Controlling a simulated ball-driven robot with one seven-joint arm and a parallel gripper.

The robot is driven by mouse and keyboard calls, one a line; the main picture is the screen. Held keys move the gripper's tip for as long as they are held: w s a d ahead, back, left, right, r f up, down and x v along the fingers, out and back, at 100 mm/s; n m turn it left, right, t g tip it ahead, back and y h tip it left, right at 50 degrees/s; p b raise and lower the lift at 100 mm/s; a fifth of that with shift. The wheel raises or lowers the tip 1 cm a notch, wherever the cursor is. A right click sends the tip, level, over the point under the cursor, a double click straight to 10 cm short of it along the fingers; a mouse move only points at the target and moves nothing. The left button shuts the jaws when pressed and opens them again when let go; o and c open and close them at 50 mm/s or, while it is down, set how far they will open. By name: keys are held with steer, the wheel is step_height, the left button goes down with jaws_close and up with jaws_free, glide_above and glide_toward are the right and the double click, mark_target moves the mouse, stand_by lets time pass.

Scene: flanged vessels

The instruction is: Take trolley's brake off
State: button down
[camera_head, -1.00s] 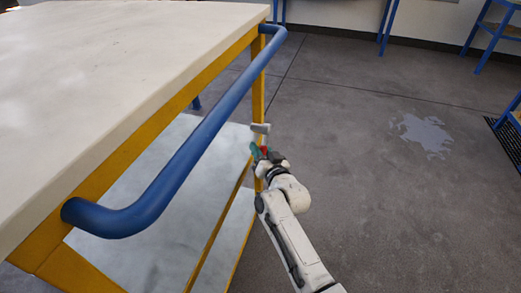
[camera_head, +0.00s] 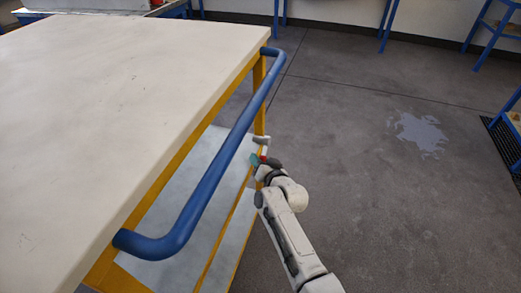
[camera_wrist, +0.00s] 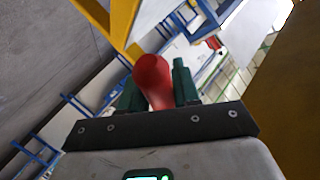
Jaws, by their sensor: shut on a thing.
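The trolley (camera_head: 140,75) has a pale top, a yellow frame, a lower shelf and a blue push handle (camera_head: 215,165). The brake lever's red knob (camera_wrist: 152,80) sits between my gripper's green fingers in the wrist view. In the head view only a little of the red knob (camera_head: 264,158) shows, just below a pale fitting (camera_head: 261,139) at the yellow corner post. My gripper (camera_head: 259,163) is shut on the red knob, beside the post and below the handle. The lever's shaft is mostly hidden.
Open grey floor (camera_head: 360,190) lies right of the trolley, with a pale patch (camera_head: 420,131) on it. Blue-framed stands (camera_head: 492,38) are along the back and right. A blue-framed table (camera_head: 100,8) stands behind the trolley at the upper left.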

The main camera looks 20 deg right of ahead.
steer(key=r+g+p, duration=0.1)
steer(key=p, duration=0.1)
steer(key=m+g+p, duration=0.1)
steer(key=p, duration=0.1)
steer(key=s+r+g+y+p, duration=0.1)
steer(key=p, duration=0.1)
steer(key=shift+s+a+r+m+p, duration=0.1)
steer(key=shift+a+r+m+p, duration=0.2)
steer(key=shift+a+m, duration=0.1)
steer(key=shift+s+a+r+m+g+y+p, duration=0.2)
steer(key=shift+r+m+g+y+p, duration=0.25)
steer(key=shift+g+p, duration=0.45)
steer(key=shift+s+a+r+m+g+y+p, duration=0.15)
steer(key=shift+r+m+g+y+p, duration=0.2)
steer(key=shift+m+g+p, duration=0.5)
steer(key=shift+n, duration=0.3)
steer(key=c, duration=0.9)
jaws_free()
steer(key=shift+r, duration=0.1)
steer(key=shift+s+d, duration=0.1)
steer(key=p+v, duration=0.3)
steer(key=v, duration=0.7)
steer(key=shift+s+r, duration=0.2)
steer(key=shift+s, duration=0.05)
